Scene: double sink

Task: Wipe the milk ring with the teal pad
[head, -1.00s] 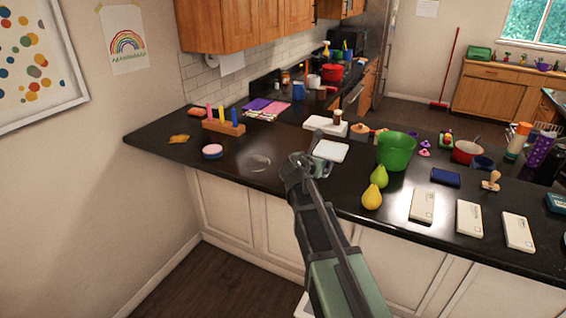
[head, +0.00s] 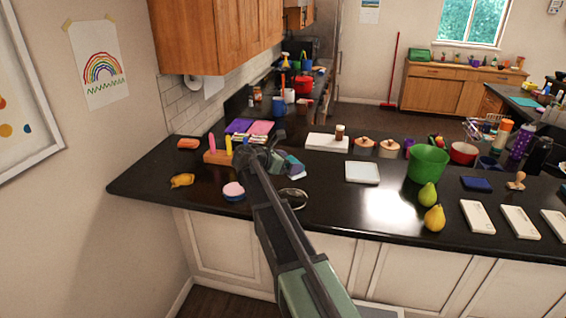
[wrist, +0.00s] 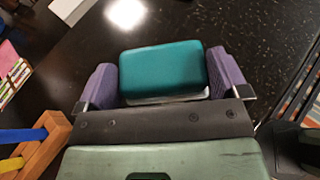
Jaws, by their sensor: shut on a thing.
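My gripper (wrist: 172,85) is shut on the teal pad (wrist: 162,70), which sits between its two purple fingers with a pale underside showing. In the head view the gripper (head: 284,163) is over the dark counter, and the pad (head: 297,172) shows only as a small patch at its end. The milk ring (head: 300,192) is a thin pale ring on the counter, nearer the front edge than the gripper; my arm partly covers its left side. I cannot tell whether the pad touches the counter.
A wooden block with coloured pegs (head: 217,157) and a pink-topped round item (head: 233,190) are to the left. A white square board (head: 362,172) lies to the right, with a green bucket (head: 428,163) and pears (head: 434,218) beyond. Bare counter lies between ring and board.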

